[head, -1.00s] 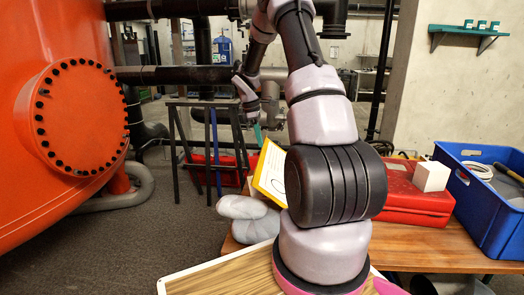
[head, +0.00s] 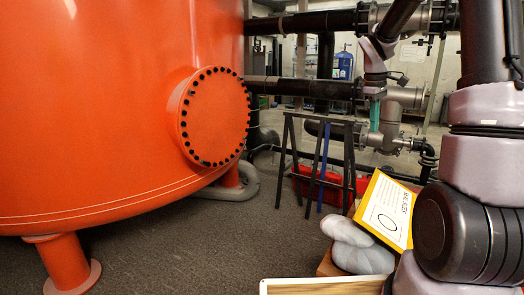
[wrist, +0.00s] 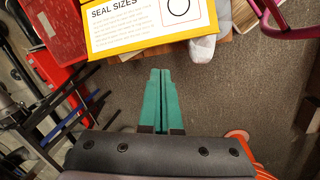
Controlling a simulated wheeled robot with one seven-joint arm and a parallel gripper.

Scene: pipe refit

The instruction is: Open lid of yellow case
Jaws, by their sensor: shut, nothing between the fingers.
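A yellow panel with a white face reading "SEAL SIZES" (head: 387,212) stands tilted at the lower right in the head view. It also shows at the top of the wrist view (wrist: 120,44). I cannot tell whether it is the lid of the yellow case; the rest of a case is hidden or out of view. My gripper (head: 375,116) has green fingers, shut and empty, over the floor area beyond the panel. In the wrist view the fingertips (wrist: 160,72) are apart from the panel, just below its yellow edge in the picture.
A large orange tank (head: 110,110) fills the left. Dark pipes (head: 300,88) run behind. The floor (head: 240,225) between is clear.

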